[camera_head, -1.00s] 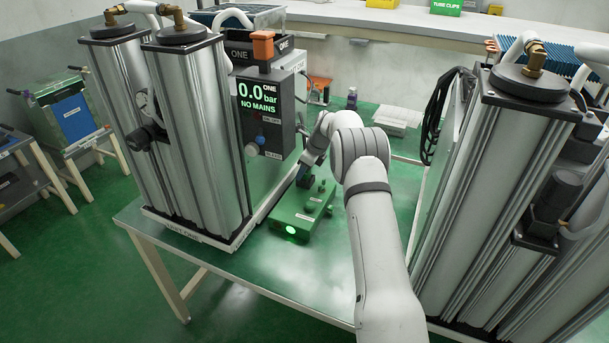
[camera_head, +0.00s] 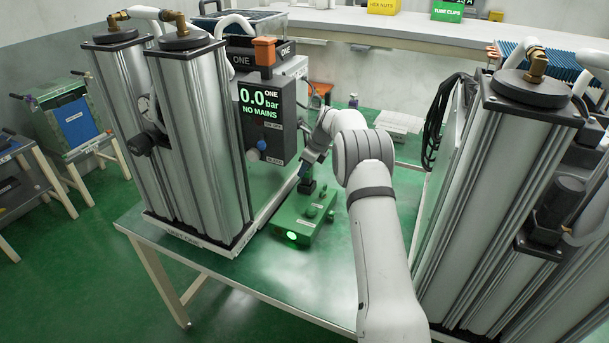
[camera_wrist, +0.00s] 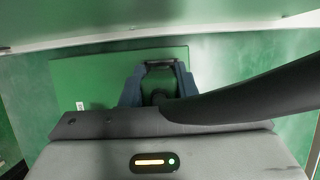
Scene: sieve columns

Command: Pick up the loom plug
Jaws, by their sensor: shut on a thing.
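My gripper (camera_head: 307,178) hangs over the far end of a green box on the bench. Its jaws are shut on a small dark block, the loom plug (camera_head: 307,187). In the wrist view, the blue-grey fingers (camera_wrist: 158,82) flank a dark piece, the plug (camera_wrist: 158,98), over a green surface. A thick black curved band crosses the right of that view and hides part of the right finger. I cannot tell whether the plug touches the box.
The green box (camera_head: 303,217) has several knobs and a lit front light. A column unit (camera_head: 205,140) with a "0.0 bar NO MAINS" display stands close on the left. Another column unit (camera_head: 492,190) stands right. A white tray (camera_head: 398,122) lies behind.

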